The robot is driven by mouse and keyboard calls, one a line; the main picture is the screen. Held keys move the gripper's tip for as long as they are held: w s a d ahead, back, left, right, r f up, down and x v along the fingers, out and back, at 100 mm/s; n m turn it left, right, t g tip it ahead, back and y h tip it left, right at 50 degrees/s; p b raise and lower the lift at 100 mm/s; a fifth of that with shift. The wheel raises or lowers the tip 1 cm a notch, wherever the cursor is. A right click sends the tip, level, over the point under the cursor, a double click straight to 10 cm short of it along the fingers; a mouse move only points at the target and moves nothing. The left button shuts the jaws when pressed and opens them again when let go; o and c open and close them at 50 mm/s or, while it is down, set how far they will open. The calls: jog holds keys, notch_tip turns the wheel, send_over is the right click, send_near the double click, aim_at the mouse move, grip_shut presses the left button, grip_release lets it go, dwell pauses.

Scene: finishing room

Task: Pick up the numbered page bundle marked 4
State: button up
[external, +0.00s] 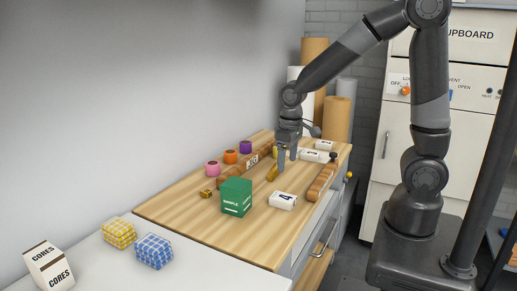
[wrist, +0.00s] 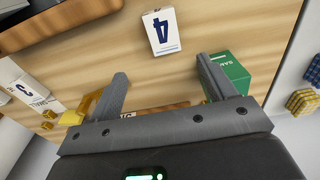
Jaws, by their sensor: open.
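The page bundle marked 4 (external: 282,201) is a white block with a dark blue 4, lying on the wooden worktop near its front edge, right of the green box. In the wrist view it shows at the top centre (wrist: 162,32), beyond the fingertips and apart from them. My gripper (external: 287,158) is above the worktop, farther back than the bundle. Its two fingers (wrist: 160,68) are spread apart with nothing held between them.
A green box (external: 236,197) stands left of the bundle. A wooden bar (external: 322,182) lies along the right edge. Other white bundles (external: 310,155) lie behind. Coloured rolls (external: 230,157) stand at the back left. Yellow (external: 119,232) and blue (external: 154,251) checked blocks sit on the white counter.

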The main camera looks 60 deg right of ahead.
notch_tip(320, 180, down, 3)
jog(key=w, duration=0.1)
send_over(283, 197)
jog(key=shift+g, duration=0.3)
jog(key=f, duration=0.5)
jog(key=shift+w+d+f, duration=0.15)
jog(key=shift+w+f, duration=0.05)
jog(key=shift+w, duration=0.1)
jog(key=shift+s+f, duration=0.15)
jog(key=shift+f, duration=1.2)
jog(key=shift+s+f, duration=0.1)
jog(key=shift+f, duration=1.25)
jog(key=shift+c, duration=0.6)
jog(key=c, duration=1)
jog(key=shift+r, duration=0.1)
